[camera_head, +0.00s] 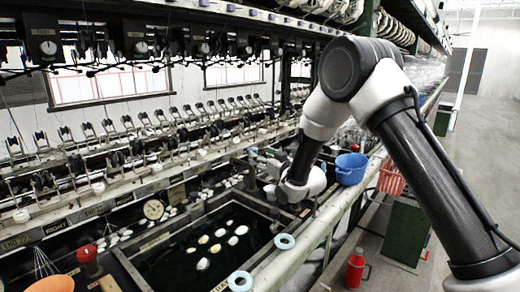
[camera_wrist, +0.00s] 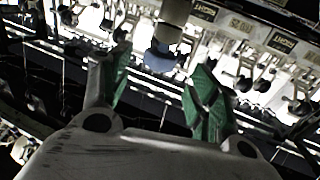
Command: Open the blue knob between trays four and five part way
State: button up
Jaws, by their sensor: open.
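In the wrist view, my gripper (camera_wrist: 161,62) has its two green-padded fingers spread apart. A blue-grey end piece (camera_wrist: 160,59) on a pale upright cylinder (camera_wrist: 176,12) shows between and beyond the fingertips; it may be the blue knob, but I cannot tell for sure. I see no clear contact with it. Tray numbers are not readable.
White cocoons float in the basin. Pale blue rings (camera_head: 285,241) lie on the front ledge, and a blue tub (camera_head: 350,168) stands farther along it. A red flask (camera_head: 355,268) is on the aisle floor.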

jog(key=x, duration=0.7)
jog(key=shift+w+a, duration=0.1)
jog(key=c, duration=1)
